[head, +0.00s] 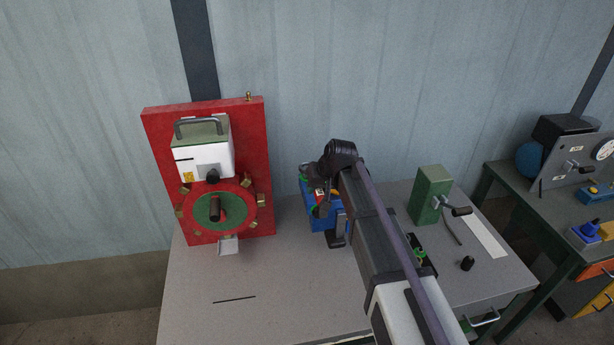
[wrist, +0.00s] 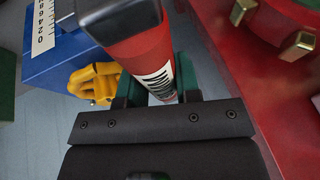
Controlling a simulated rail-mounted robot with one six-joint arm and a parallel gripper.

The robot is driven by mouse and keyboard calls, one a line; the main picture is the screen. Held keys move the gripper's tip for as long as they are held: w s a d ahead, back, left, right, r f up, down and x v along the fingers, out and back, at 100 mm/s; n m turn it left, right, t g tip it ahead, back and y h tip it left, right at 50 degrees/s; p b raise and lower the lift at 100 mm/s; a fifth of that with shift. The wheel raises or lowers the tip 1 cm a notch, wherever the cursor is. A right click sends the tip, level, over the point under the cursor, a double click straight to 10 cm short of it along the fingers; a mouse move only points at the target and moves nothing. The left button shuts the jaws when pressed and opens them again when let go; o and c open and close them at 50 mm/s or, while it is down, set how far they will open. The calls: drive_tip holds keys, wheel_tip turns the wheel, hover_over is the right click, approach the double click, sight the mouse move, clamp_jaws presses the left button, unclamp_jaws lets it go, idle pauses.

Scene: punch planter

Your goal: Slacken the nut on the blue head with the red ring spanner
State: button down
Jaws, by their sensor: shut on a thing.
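The blue head (head: 324,218) stands on the grey bench, partly hidden behind my arm. In the wrist view the blue head (wrist: 70,62) is at the upper left, with a white number scale on its face. A yellow lobed part (wrist: 95,82) sits beside it; I cannot tell whether this is the nut. My gripper (wrist: 158,88) has its green fingers shut on a red bar with a dark end and a white label, apparently the red ring spanner (wrist: 146,52). Its ring is not clearly seen. In the head view my gripper (head: 321,196) is close against the blue head.
A red panel (head: 256,150) with a white box and a green-centred wheel stands at the left; it fills the right of the wrist view. A green block (head: 430,195) with a crank and a black knob (head: 467,263) are at the right. The bench's front left is clear except for a dark slot.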

drive_tip(key=shift+f, duration=0.1)
idle(0.3)
drive_tip(key=shift+f+b, duration=0.35)
drive_tip(key=shift+b, duration=0.1)
drive_tip(key=shift+f+b, duration=1.1)
drive_tip(key=shift+b, duration=0.05)
drive_tip(key=shift+s+a, duration=0.1)
drive_tip(key=shift+a, duration=0.2)
